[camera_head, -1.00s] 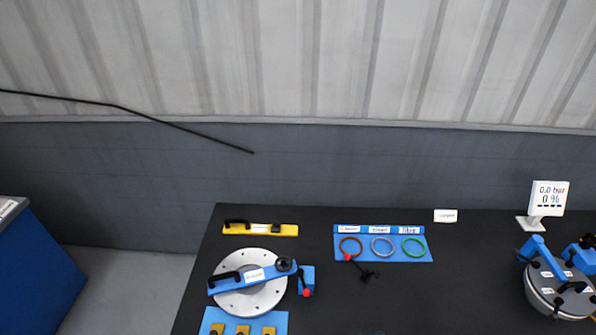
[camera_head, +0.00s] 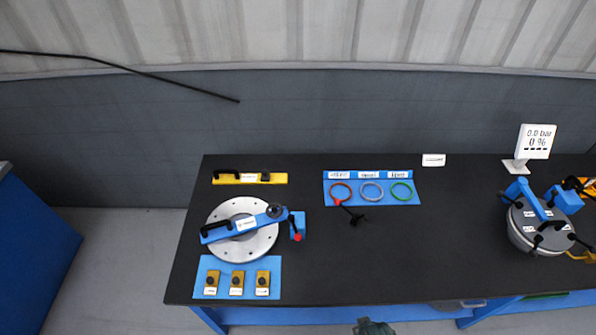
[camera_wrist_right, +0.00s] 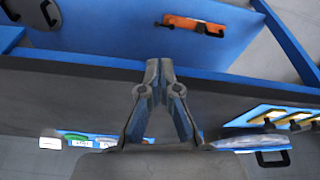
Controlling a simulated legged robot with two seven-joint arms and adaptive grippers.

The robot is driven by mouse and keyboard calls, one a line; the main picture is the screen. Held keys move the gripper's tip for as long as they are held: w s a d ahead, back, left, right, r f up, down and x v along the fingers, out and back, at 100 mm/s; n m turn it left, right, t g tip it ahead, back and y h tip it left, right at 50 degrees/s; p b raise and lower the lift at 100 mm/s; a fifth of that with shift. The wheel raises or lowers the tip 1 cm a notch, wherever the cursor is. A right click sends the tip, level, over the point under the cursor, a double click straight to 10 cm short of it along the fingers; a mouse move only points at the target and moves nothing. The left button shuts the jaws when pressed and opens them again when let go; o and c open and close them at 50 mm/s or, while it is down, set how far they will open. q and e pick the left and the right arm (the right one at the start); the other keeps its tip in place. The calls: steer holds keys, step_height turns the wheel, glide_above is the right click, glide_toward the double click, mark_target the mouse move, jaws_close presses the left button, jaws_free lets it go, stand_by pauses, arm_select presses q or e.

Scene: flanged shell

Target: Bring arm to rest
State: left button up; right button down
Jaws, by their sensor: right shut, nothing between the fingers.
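My right gripper (camera_wrist_right: 158,75) shows in the right wrist view with its two fingers together, and nothing is between them. It is near the blue table edge (camera_wrist_right: 75,62). In the head view, only a small dark greenish piece shows at the bottom edge, and I cannot tell what it is. My left gripper is in neither view. The round grey flanged shell (camera_head: 522,237) stands on the right of the black table (camera_head: 420,265), with blue and black clamp parts on top. A grey flanged disc (camera_head: 262,245) with a blue bar (camera_head: 235,227) across it lies on the left.
A blue ring board (camera_head: 345,176) holds red, white and green rings. A yellow bar (camera_head: 240,178), a blue plate with several yellow blocks (camera_head: 222,276) and a display (camera_head: 537,140) stand around. The table's front middle is clear.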

steer(key=s+f+g+b, duration=0.1)
steer(key=s+f+b, duration=0.1)
steer(key=f, duration=1)
steer(key=s+f+b, duration=0.2)
steer(key=s+f, duration=0.1)
steer(key=f, duration=1)
steer(key=s+d+f+g+b, duration=0.1)
steer(key=s+d+f+b, duration=0.2)
steer(key=s+f, duration=1.3)
steer(key=shift+d, duration=0.25)
steer(key=shift+f, duration=0.1)
